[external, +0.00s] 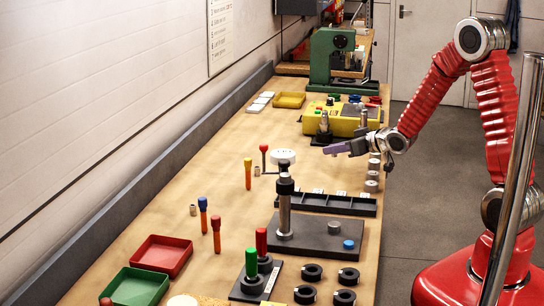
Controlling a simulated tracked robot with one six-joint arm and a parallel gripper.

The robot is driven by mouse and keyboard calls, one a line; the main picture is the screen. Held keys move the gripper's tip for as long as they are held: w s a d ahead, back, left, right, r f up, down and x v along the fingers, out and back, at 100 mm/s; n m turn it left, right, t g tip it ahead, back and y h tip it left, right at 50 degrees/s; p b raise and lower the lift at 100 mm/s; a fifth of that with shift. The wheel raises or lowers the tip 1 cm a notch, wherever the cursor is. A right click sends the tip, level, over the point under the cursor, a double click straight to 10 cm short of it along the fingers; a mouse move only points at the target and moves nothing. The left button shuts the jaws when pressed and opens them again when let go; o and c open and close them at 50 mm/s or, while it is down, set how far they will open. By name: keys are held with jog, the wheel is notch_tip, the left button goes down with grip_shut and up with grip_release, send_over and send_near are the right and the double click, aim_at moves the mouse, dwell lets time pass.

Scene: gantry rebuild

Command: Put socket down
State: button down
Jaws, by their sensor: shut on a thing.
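My gripper (332,150) reaches in from the right on the red arm, pointing left above the bench. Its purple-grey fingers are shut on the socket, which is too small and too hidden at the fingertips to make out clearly. The gripper appears to be above the bench, to the right of a white round-topped stand (283,156). Another small cylinder (193,209) stands farther left and nearer.
A black divided tray (325,204) lies below the gripper in the picture. A dark plate with a tall post (285,210) stands nearer. A yellow fixture (350,125) and green press (330,55) stand behind. Several colored-handled tools stand upright at left; bare wood lies between.

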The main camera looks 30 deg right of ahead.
aim_at(336, 170)
jog(key=shift+f, duration=2.05)
jog(key=c, duration=1.8)
grip_release()
jog(key=shift+f, duration=0.1)
jog(key=shift+o, duration=0.2)
jog(key=shift+v, duration=3.8)
